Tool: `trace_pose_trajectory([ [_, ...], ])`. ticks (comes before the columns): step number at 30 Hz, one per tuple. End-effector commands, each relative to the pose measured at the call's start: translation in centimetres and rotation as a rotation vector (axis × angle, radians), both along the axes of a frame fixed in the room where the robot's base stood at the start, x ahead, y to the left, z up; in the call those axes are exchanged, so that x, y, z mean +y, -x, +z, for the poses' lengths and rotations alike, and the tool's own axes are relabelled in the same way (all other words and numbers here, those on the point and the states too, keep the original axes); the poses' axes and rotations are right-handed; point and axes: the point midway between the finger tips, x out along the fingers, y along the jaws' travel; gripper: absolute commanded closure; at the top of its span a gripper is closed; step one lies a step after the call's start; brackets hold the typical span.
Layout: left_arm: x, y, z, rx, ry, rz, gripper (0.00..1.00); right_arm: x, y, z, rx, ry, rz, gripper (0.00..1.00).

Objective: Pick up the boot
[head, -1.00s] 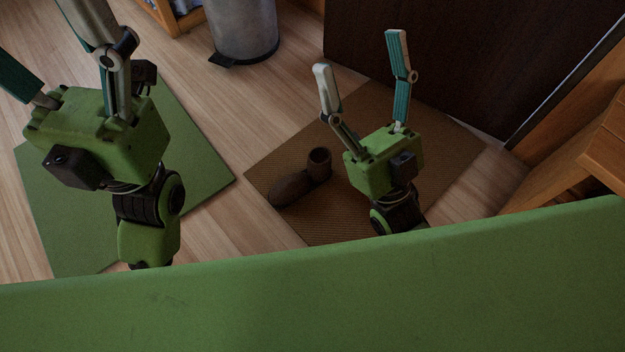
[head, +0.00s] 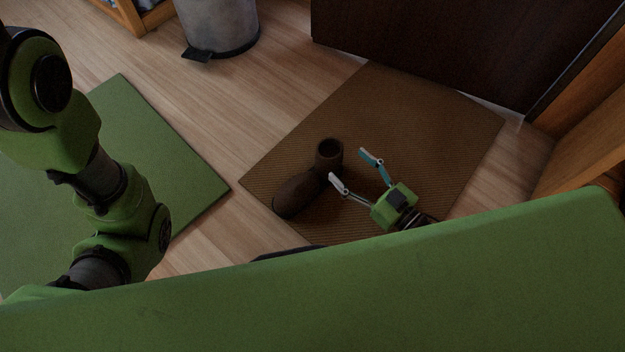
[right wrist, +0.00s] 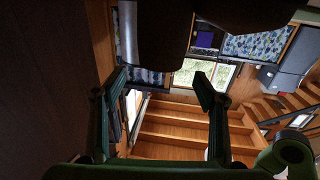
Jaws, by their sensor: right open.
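The dark brown boot (head: 297,194) stands on the brown mat, its round shaft opening facing up and its toe pointing to the lower left. In the right wrist view it fills the top as a dark shape (right wrist: 163,38), appearing upside down, and is partly cut off. My right gripper (head: 354,170) is open and empty, low and just right of the boot, with its fingers pointing toward the shaft. In the right wrist view, the open fingers (right wrist: 158,85) show the boot's shaft beyond and between them. My left gripper is out of view; only my left arm's links show.
The brown woven mat (head: 420,115) lies before a dark door panel (head: 450,40). A metal bin (head: 218,25) stands at the back. A green mat (head: 160,150) lies left, and wooden furniture (head: 590,140) stands right. Bare floor separates the mats.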

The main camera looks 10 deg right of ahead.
Motion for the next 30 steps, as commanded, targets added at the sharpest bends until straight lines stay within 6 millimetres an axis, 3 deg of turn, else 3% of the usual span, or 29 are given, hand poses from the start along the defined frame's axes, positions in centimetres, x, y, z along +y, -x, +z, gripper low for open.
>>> trace_pose_trajectory([
  [3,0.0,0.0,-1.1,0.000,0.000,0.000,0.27,0.9,-1.6,-0.2,-0.004,-0.001,0.000,0.34],
  [10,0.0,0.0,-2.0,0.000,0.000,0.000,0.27,1.7,-2.8,-0.1,-0.003,-0.002,0.000,0.34],
  [18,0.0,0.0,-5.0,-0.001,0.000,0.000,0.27,3.6,-5.7,-0.2,-0.006,-0.002,0.000,0.34],
  [30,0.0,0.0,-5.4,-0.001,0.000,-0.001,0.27,4.2,-6.7,0.2,-0.001,-0.001,0.000,0.37],
])
